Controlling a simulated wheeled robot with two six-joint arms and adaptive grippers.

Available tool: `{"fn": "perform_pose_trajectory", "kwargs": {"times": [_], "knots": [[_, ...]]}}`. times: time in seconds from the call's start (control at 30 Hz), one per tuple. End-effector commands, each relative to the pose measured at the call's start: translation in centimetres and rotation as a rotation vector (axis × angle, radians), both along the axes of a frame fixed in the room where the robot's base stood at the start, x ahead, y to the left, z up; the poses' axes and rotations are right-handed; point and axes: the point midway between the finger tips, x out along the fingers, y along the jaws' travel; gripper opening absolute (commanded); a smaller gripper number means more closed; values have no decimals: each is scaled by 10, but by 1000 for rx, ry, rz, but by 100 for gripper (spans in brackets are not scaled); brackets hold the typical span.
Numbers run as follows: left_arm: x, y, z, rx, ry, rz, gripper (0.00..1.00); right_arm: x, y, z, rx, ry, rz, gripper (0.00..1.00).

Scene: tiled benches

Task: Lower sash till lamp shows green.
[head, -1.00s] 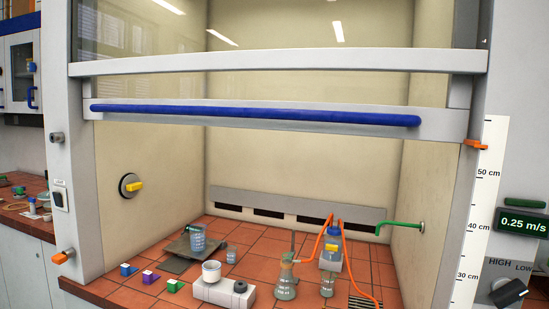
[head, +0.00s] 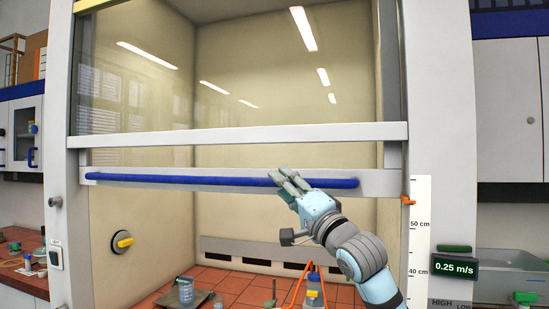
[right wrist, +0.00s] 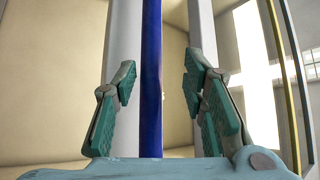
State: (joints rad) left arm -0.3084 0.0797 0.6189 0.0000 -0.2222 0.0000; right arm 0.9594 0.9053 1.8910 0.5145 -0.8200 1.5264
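The sash (head: 120,140) is a glass pane with a pale frame and a long blue handle bar (head: 200,181). Its orange pointer (head: 408,201) stands a little above the 50 cm mark on the white scale (head: 419,245). The display (head: 455,267) reads 0.25 m/s; the bar-shaped lamp (head: 455,249) above it looks dark green, not bright. My right gripper (head: 289,184) is at the bar's right part. In the right wrist view this gripper (right wrist: 160,85) is open, with the blue bar (right wrist: 151,60) between its fingers and gaps on both sides. My left gripper is out of view.
A yellow-handled knob (head: 123,242) is on the left inner wall. A sink (head: 510,262) is at the right.

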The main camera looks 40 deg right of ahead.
Motion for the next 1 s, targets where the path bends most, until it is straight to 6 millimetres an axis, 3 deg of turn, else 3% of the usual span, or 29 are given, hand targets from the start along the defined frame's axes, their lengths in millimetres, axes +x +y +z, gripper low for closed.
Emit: {"fn": "perform_pose_trajectory", "kwargs": {"times": [0.03,0.2,0.4,0.53,0.57,0.8,1.0], "knots": [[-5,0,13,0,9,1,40,10,1,9,5,2,5,39],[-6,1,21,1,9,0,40,32,0,14,2,1,6,39],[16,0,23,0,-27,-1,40,39,1,13,-1,2,6,39],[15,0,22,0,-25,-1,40,38,0,13,-2,1,5,39],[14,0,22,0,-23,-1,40,38,0,13,-2,1,5,37],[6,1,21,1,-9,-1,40,38,0,13,-2,1,5,0],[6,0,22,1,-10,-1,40,38,0,13,-2,1,5,0]]}}
